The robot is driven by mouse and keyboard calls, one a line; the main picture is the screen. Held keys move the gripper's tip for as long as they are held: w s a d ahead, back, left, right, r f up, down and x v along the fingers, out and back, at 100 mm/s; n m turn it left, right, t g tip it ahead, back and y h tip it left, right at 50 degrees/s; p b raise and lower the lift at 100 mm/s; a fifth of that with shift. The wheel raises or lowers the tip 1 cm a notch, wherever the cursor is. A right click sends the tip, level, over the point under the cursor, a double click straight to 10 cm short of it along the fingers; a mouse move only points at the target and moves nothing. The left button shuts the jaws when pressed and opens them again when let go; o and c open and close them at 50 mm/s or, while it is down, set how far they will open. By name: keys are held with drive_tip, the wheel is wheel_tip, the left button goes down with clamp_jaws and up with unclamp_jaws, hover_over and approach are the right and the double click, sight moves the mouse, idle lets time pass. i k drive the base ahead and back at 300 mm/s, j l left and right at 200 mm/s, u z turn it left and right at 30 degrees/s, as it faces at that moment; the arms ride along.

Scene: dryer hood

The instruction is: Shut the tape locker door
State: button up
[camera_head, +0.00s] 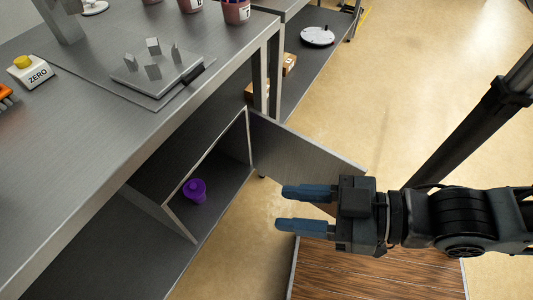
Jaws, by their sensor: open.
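The tape locker (173,205) is a grey metal box under the workbench, with its front open to the right. A purple roll or spool (195,191) stands on its floor. The locker door (295,147) is a flat grey metal panel, swung wide open and hinged at the far upper edge of the opening. My gripper (281,208) is open and empty, with two blue fingers pointing left. It appears just in front of the door's near, free end and overlaps it in the picture. I cannot tell whether they touch.
The grey workbench (100,120) carries a ZERO button box (31,72), a fixture plate (155,75) and several cups. A brown wooden surface (375,275) lies below my gripper. Cardboard boxes (289,64) sit on a lower shelf. Tan floor is clear beyond the door.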

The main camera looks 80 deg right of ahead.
sight(288, 155)
drive_tip(key=k+l+u, duration=0.45)
drive_tip(key=k+l, duration=1.8)
drive_tip(key=i+l+u, duration=0.2)
drive_tip(key=i, duration=0.15)
